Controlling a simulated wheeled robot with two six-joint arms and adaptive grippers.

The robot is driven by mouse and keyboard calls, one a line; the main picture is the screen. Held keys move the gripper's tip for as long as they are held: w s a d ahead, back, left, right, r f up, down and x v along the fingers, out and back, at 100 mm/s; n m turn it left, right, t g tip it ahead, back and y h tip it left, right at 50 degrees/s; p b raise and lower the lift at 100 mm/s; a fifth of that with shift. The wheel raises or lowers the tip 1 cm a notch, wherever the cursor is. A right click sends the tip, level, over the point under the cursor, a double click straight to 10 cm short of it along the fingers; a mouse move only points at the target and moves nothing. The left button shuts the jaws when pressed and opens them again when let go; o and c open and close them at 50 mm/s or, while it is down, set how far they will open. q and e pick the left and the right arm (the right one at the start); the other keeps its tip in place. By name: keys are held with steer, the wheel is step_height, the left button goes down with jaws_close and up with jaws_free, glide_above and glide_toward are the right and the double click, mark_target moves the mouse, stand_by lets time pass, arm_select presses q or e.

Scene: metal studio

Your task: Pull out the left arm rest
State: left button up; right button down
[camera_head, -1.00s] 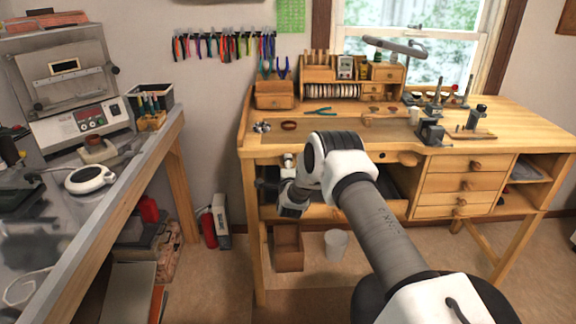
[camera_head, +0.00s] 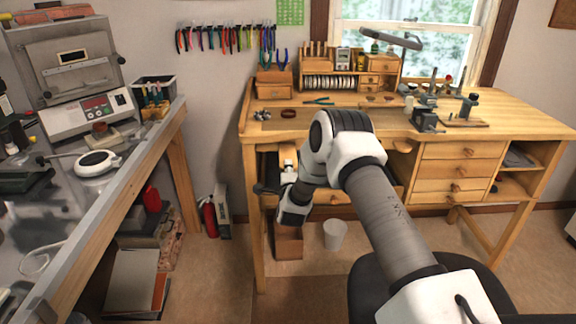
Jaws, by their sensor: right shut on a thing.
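The wooden workbench (camera_head: 275,133) stands ahead with its front edge facing me. My right gripper (camera_head: 268,188) is low at the left end of the bench front, just below the top and beside the left leg. It is shut on the left arm rest, which is mostly hidden behind the gripper and wrist, so its shape and how far it stands out cannot be told. My right arm covers the middle of the bench front. My left gripper is not in view.
Several drawers (camera_head: 460,168) are on the bench's right side. A white bin (camera_head: 334,234) and a wooden box (camera_head: 289,244) stand beneath it. A metal side table (camera_head: 150,150) is at left. A red extinguisher (camera_head: 209,217) stands between. The floor before the bench is partly clear.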

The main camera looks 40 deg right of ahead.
steer(key=shift+s+a, duration=0.2)
steer(key=shift+s, duration=0.05)
steer(key=c, duration=1.1)
jaws_free()
steer(key=shift+c, duration=0.2)
steer(key=v, duration=1.2)
steer(key=shift+w, duration=0.1)
